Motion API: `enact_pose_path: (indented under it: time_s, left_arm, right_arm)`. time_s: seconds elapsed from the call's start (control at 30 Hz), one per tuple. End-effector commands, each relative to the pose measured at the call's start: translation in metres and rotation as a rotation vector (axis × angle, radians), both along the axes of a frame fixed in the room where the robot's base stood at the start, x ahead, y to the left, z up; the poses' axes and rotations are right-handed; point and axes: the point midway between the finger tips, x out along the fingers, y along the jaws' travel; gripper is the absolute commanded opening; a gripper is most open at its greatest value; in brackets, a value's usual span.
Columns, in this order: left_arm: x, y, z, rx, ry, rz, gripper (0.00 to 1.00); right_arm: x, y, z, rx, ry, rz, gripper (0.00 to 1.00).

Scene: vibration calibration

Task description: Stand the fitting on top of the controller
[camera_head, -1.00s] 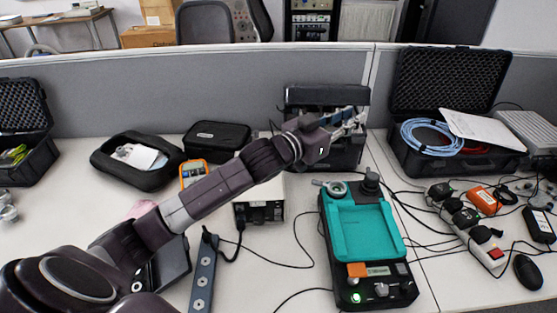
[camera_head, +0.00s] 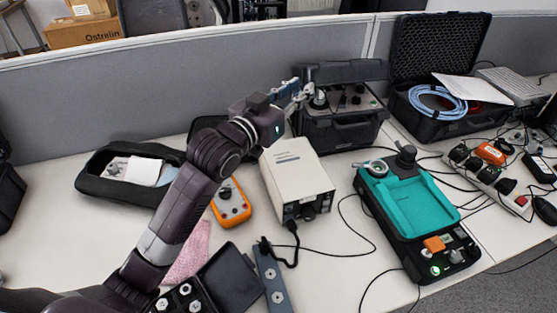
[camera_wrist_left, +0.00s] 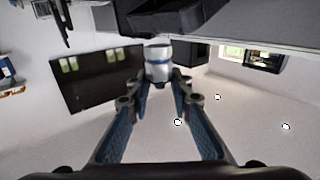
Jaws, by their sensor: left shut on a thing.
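My left gripper (camera_head: 304,93) is shut on a small silvery fitting with a blue band, which shows between the fingertips in the left wrist view (camera_wrist_left: 158,65). In the head view the gripper is raised behind the cream box, at the left front of the open black case. The fitting is small and hard to make out there. The cream box (camera_head: 296,173), probably the controller, stands on the desk with a bare, flat top. The gripper and fitting look apart from that top. My right gripper is not in view.
The open black case (camera_head: 345,136) with an instrument panel stands behind the cream box. A teal-and-black device (camera_head: 408,204) stands to the right. An orange meter (camera_head: 231,203) lies to the left. Cables (camera_head: 352,254) cross the desk. A grey partition (camera_head: 110,95) runs behind.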

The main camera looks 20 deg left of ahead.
Motion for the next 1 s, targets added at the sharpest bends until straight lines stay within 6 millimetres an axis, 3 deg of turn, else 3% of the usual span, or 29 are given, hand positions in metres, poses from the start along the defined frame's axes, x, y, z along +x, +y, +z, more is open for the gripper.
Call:
enact_pose_path:
  time_s: [0.5,0.77,1.0]
  left_arm:
    - [0.0,0.0,-0.13,0.001,0.005,0.0,0.0]
    - [0.0,0.0,-0.156,0.0,0.001,0.0,0.0]
    - [0.0,-0.001,-0.19,0.0,0.001,0.0,0.0]
  right_arm:
    - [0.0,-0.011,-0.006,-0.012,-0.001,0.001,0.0]
    - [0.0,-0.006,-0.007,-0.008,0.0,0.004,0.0]
    - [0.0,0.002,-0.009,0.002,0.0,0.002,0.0]
